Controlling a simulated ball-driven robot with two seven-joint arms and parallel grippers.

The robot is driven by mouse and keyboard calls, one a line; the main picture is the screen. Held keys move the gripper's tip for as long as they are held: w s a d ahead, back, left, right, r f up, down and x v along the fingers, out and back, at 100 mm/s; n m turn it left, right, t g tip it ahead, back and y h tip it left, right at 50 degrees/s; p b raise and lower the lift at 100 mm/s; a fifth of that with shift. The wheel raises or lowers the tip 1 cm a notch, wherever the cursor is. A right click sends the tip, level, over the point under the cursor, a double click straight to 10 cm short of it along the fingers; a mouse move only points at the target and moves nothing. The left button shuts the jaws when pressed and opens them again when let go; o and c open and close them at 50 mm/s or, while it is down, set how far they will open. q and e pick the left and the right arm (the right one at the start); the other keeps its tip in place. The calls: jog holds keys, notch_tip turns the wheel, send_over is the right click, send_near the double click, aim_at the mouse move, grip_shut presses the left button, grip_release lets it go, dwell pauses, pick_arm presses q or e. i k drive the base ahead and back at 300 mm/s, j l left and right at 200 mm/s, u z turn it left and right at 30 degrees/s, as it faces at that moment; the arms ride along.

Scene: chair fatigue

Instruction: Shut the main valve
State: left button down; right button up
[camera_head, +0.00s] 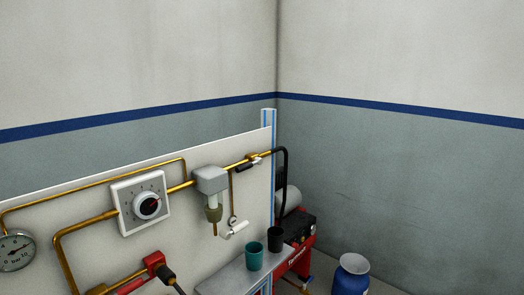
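A pale panel (100,190) carries brass pipework. A small brass valve (257,155) with a dark lever (246,165) sits on the pipe at the panel's upper right, where a black hose (285,180) joins. A red fitting (154,262) with a black handle-like part (167,273) is at the bottom left, partly cut off by the picture's edge. I cannot tell from labels which of these is the main valve. Neither of my grippers shows in the head view.
The panel holds a round gauge (16,252), a white dial box (134,223) and a grey filter unit (211,180). A shelf (222,283) bears a teal cup (253,257) and a black cup (274,241). A red machine (297,262) and blue drum (350,280) stand right.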

aim_at(248, 165)
jog(key=i+l+u, duration=0.1)
jog(key=l, duration=0.25)
jog(key=i+l+u, duration=0.1)
jog(key=i+l, duration=0.2)
jog(key=i+l+u, duration=0.1)
jog(key=l, duration=0.4)
jog(key=i+l+u, duration=0.1)
jog(key=l, duration=0.35)
jog(key=i+l+u, duration=0.1)
jog(key=i+l, duration=0.15)
jog(key=l, duration=0.15)
jog(key=i+l+u, duration=0.15)
jog(key=l, duration=0.3)
